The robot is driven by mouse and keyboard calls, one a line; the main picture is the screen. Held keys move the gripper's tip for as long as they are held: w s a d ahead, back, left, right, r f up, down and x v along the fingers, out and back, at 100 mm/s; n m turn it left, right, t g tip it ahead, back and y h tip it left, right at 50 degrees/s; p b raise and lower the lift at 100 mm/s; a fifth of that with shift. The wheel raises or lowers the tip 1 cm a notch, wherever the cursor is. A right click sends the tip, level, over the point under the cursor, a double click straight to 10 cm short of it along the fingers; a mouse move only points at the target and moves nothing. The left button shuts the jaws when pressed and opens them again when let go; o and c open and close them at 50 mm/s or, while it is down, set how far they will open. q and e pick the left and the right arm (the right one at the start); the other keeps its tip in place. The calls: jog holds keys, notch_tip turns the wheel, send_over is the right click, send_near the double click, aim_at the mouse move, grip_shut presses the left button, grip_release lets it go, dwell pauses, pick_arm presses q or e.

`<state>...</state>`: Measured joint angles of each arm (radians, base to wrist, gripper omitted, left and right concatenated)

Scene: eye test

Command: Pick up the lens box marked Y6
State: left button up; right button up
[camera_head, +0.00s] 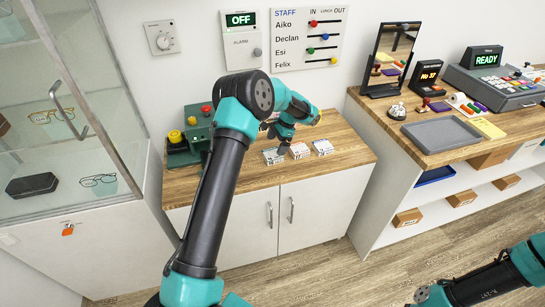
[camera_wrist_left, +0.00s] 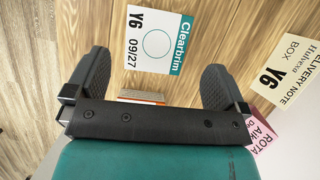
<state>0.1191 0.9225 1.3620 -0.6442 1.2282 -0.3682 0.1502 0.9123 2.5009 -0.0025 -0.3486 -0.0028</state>
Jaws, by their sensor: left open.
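The lens box marked Y6 (camera_wrist_left: 155,40) shows in the left wrist view as a white face with a teal Clearbrim band, a ring and the print 09/27. It lies at the top, between and beyond my fingertips; I see no contact. My left gripper (camera_wrist_left: 156,75) is open and empty, its dark fingers on either side. In the head view my left gripper (camera_head: 284,143) is just above several small white boxes, among them a middle one (camera_head: 299,150) and a right one (camera_head: 322,147). Their marks are too small to read there.
A cream delivery note (camera_wrist_left: 290,65) reading BOX Y6 and a pink rota note (camera_wrist_left: 268,138) lie to the right in the wrist view. A green machine (camera_head: 190,140) stands left of the boxes on the wooden counter (camera_head: 335,170). A glass cabinet (camera_head: 75,110) stands at far left.

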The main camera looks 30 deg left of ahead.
aim_at(273, 153)
pick_arm(q)
jog(key=x, duration=0.5)
jog(key=shift+d+f, duration=0.1)
jog(key=shift+d, duration=0.1)
jog(key=c, duration=0.9)
